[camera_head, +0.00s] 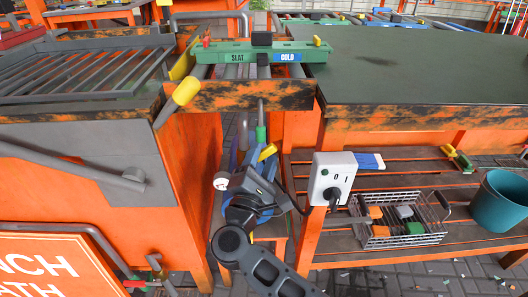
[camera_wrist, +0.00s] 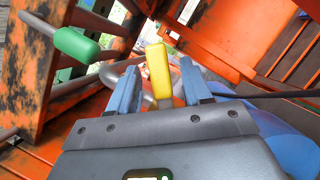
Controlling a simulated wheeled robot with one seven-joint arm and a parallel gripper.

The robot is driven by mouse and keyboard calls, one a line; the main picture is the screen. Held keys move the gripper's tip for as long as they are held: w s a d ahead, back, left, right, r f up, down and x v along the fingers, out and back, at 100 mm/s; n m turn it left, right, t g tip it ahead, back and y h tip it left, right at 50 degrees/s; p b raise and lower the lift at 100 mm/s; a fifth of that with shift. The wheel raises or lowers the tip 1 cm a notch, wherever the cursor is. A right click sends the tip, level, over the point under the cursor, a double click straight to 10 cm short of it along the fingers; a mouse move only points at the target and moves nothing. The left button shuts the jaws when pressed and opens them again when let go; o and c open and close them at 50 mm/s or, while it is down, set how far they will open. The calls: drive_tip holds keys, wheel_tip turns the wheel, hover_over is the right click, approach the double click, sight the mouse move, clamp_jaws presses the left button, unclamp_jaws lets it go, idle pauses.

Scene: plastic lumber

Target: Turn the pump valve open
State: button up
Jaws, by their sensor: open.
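A yellow lever handle (camera_wrist: 158,65), which looks like the pump valve's handle, stands between my gripper's (camera_wrist: 159,78) two blue fingers in the wrist view. The fingers are open, with a visible gap on each side of it. In the head view the yellow handle (camera_head: 267,152) shows just above my gripper (camera_head: 263,166), in the gap between the two orange benches. A grey curved pipe (camera_wrist: 130,70) runs behind the handle. The pump body is mostly hidden by my arm; a blue rounded surface (camera_wrist: 285,135) shows at the right of the wrist view.
A green-tipped lever (camera_wrist: 76,44) sticks out close to the left finger; it also shows in the head view (camera_head: 261,134). Orange bench legs (camera_head: 308,220) stand close by. A switch box (camera_head: 333,178) and wire basket (camera_head: 402,222) are at the right. A dark cable crosses the wrist view.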

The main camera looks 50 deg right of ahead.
drive_tip(key=shift+x, duration=0.85)
drive_tip(key=shift+c, duration=0.3)
clamp_jaws()
